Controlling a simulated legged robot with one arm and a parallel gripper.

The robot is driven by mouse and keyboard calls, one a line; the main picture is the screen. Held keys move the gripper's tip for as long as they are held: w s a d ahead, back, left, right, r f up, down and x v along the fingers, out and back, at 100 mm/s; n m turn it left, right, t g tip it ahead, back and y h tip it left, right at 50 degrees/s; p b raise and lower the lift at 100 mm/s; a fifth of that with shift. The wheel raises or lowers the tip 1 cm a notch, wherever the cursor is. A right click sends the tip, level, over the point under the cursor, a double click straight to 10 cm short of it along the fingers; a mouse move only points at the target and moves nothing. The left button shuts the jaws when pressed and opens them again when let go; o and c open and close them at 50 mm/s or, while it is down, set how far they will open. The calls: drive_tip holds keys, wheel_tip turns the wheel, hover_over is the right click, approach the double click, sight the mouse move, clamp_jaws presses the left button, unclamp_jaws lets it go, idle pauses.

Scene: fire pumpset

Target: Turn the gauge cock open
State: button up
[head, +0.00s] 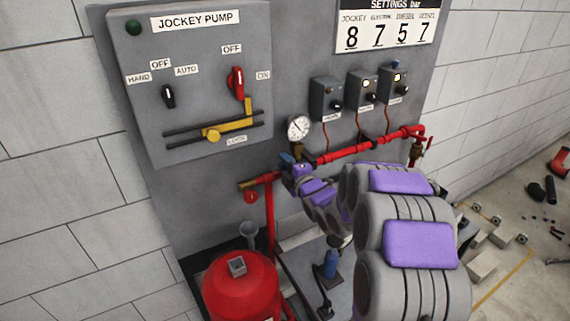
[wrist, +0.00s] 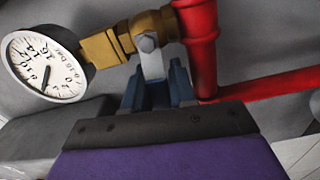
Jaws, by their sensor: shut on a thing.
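The gauge cock (wrist: 152,27) is a brass fitting between the round white pressure gauge (wrist: 47,66) and the red pipe (wrist: 197,28). Its grey lever (wrist: 151,62) reaches from the round pivot down between the blue fingers of my gripper (wrist: 158,80), which is shut on it. In the head view, the gauge (head: 299,127) stands above the red pipe (head: 345,153), and my gripper (head: 289,161) is just below it. The cock and lever are mostly hidden there by my gripper and are too small to read.
The grey jockey pump panel (head: 200,75) stands to the upper left. Several small switch boxes (head: 362,90) are above the pipe at right. A red vessel (head: 240,285) stands below left. Loose blocks and parts lie on the floor at right.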

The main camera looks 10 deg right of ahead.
drive_tip(key=shift+a, duration=0.2)
clamp_jaws()
drive_tip(key=m+p, duration=0.1)
drive_tip(key=r+m+p, duration=0.1)
drive_tip(key=m, duration=0.1)
drive_tip(key=m+p, duration=0.1)
drive_tip(key=shift+d+r+p, duration=0.2)
drive_tip(key=shift+r+p, duration=0.15)
drive_tip(key=shift+r, duration=0.05)
